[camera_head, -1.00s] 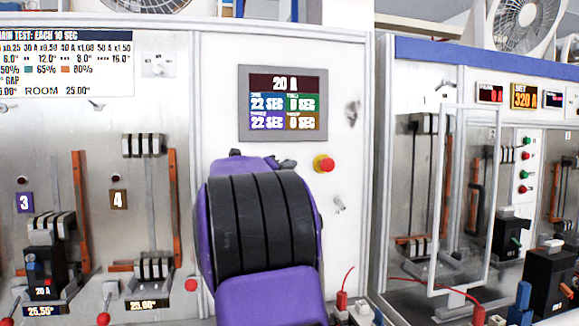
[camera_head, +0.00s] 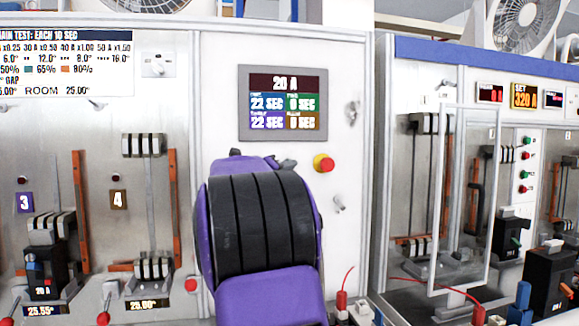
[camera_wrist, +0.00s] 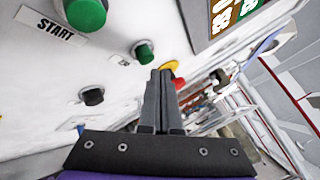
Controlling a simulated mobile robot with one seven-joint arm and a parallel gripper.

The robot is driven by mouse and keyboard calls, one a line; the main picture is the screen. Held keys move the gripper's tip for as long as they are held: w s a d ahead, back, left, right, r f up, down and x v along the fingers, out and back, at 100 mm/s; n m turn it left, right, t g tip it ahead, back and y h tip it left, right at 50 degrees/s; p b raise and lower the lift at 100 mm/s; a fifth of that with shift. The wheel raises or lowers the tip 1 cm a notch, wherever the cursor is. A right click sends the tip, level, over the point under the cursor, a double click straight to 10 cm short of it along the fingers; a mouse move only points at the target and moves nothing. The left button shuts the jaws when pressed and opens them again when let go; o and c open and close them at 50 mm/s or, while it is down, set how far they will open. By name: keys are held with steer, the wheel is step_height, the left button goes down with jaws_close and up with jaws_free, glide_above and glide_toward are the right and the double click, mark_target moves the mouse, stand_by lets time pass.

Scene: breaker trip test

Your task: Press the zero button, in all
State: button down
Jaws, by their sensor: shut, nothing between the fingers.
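In the wrist view my gripper (camera_wrist: 160,78) is shut and empty, its fingertips close to the white panel. A green button (camera_wrist: 143,52) with a small label too unclear to read lies just beyond the fingertips, to their upper left. A larger green button (camera_wrist: 85,12) stands at upper left beside a START label (camera_wrist: 50,27). A black button (camera_wrist: 91,96) is at left. I cannot tell which one is the zero button. In the head view my purple and black arm hides the gripper and these buttons.
A red stop button on a yellow base (camera_head: 323,163) sits right of my arm; its yellow part (camera_wrist: 170,66) shows just past the fingertips. The display (camera_head: 283,104) reads 20 A, 22 SEC and 0 SEC. Breaker bays stand on both sides, with a clear frame (camera_head: 462,200) at right.

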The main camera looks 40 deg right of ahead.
steer(key=shift+w+d+p, duration=0.1)
steer(key=shift+w+p, duration=0.1)
steer(key=shift+p, duration=0.15)
steer(key=shift+w+d, duration=0.1)
steer(key=shift+w, duration=0.1)
steer(key=shift+w+d+p, duration=0.25)
steer(key=shift+w+p, duration=0.15)
steer(key=shift+p, duration=0.15)
stand_by(0.9)
steer(key=shift+s+a, duration=0.1)
steer(key=shift+s, duration=0.05)
steer(key=shift+s+a+b, duration=0.35)
steer(key=shift+s+b, duration=0.05)
steer(key=shift+s, duration=0.25)
steer(key=shift+s+a+b, duration=0.35)
steer(key=shift+s+a, duration=0.05)
steer(key=shift+s, duration=0.35)
steer(key=shift+s+a+b, duration=0.3)
steer(key=shift+s+a, duration=0.1)
steer(key=shift+s, duration=0.3)
steer(key=shift+s+a+b, duration=0.35)
steer(key=shift+s+a, duration=0.05)
steer(key=shift+s, duration=0.35)
